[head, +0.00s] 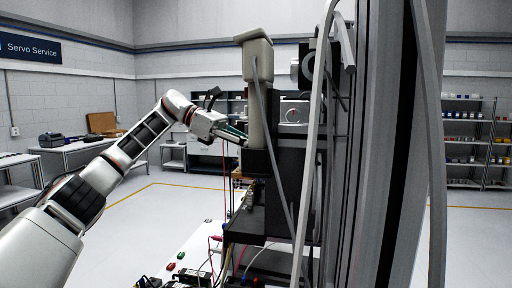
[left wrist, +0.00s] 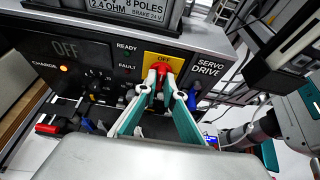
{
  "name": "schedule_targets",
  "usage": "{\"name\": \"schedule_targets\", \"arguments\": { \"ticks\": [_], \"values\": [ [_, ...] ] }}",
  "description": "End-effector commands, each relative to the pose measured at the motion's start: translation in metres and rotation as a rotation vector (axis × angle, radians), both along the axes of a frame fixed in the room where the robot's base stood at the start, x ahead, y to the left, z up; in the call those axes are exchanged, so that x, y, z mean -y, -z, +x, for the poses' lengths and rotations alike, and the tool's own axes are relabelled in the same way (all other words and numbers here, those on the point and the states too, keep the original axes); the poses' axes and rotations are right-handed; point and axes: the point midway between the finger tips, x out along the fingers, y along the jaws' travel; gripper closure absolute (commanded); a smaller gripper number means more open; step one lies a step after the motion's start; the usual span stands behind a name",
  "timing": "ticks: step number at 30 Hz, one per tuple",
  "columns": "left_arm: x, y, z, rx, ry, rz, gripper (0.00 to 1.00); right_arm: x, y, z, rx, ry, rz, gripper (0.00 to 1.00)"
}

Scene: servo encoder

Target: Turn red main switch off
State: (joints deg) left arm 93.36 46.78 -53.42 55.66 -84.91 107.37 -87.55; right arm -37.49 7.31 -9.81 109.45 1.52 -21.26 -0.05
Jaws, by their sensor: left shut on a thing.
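The red main switch (left wrist: 161,68) sits on a yellow plate (left wrist: 165,58) marked OFF, on the dark front panel of the servo drive. In the left wrist view its red top stands just below the word OFF. My left gripper (left wrist: 165,94) has its two teal-sided fingers closed around the switch, and they partly hide its lower part. In the head view my left gripper (head: 240,141) reaches in from the left to the side of the dark equipment, and the switch is hidden there. My right gripper cannot be made out in either view.
Left of the switch the panel (left wrist: 65,48) carries a dark OFF display and an orange CHARGE lamp (left wrist: 63,68). A blue connector (left wrist: 193,98) is close right of the fingers. Cables hang in front of a tall column (head: 385,150). Open floor lies left of the equipment.

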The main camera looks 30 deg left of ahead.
Motion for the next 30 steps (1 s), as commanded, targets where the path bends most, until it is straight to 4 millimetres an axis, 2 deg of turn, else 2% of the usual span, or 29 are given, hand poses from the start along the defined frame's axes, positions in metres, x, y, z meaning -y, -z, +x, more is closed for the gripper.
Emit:
{"name": "schedule_targets", "arguments": {
  "ticks": [14, 15, 17, 26, 30],
  "values": [
    [0.0002, -0.0005, 0.0000, -0.014, 0.001, -0.005, 1.00, -0.0015, -0.0001, 0.0003, -0.001, 0.006, 0.005, 0.60],
    [0.0001, -0.0004, 0.0000, -0.014, 0.001, -0.005, 0.86, -0.0020, -0.0002, 0.0003, -0.001, 0.006, 0.006, 0.60],
    [0.0001, -0.0004, 0.0001, -0.013, 0.000, -0.004, 0.74, -0.0026, -0.0003, 0.0004, 0.000, 0.007, 0.008, 0.60],
    [0.0000, -0.0002, 0.0001, -0.013, 0.000, -0.003, 0.74, -0.0042, 0.0009, -0.0012, -0.004, 0.005, 0.009, 0.60],
    [-0.0063, -0.0034, -0.0011, -0.012, -0.002, -0.004, 0.74, -0.0028, 0.0012, -0.0016, -0.005, 0.004, 0.007, 0.60]
  ]
}}
